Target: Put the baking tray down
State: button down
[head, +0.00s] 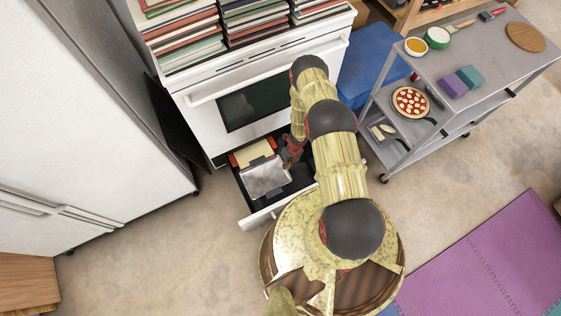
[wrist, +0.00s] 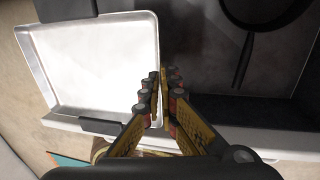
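The baking tray (wrist: 90,62) is a shallow, silver rectangular tray with a raised rim and dark pieces at two edges. It fills the left of the wrist view. In the head view the tray (head: 266,178) is over the open drawer under the oven; whether it rests on anything there is unclear. My gripper (wrist: 160,85) is at the tray's right rim, one finger on each side, with only a thin gap between them. It appears shut on that rim. In the head view my gripper (head: 292,150) is just right of the tray, partly hidden by my arm.
The open drawer (head: 262,216) also holds an orange-edged item with a beige top (head: 252,152). A dark round pan (wrist: 258,12) lies right of the gripper. The white oven (head: 205,110) stands behind; a white fridge (head: 90,130) is left, a grey cart (head: 465,75) right.

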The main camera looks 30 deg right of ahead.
jog(key=d+b+x, duration=0.1)
jog(key=b+x, duration=0.1)
jog(key=x, duration=0.3)
jog(key=d+b+x, duration=0.1)
jog(key=b+x, duration=0.2)
jog(key=x, duration=0.2)
jog(key=w+d+b+x, duration=0.1)
jog(key=b+x, duration=0.2)
jog(key=x, duration=0.2)
jog(key=shift+f, duration=0.55)
jog(key=x, duration=0.1)
jog(key=b+x, duration=0.1)
jog(key=x, duration=0.1)
jog(key=shift+s+d+f+b, duration=0.1)
jog(key=shift+d+b, duration=0.2)
jog(key=shift+d, duration=0.05)
jog(key=c, duration=2)
grip_release()
jog(key=shift+c, duration=0.2)
jog(key=p+v, duration=0.5)
jog(key=v, duration=0.7)
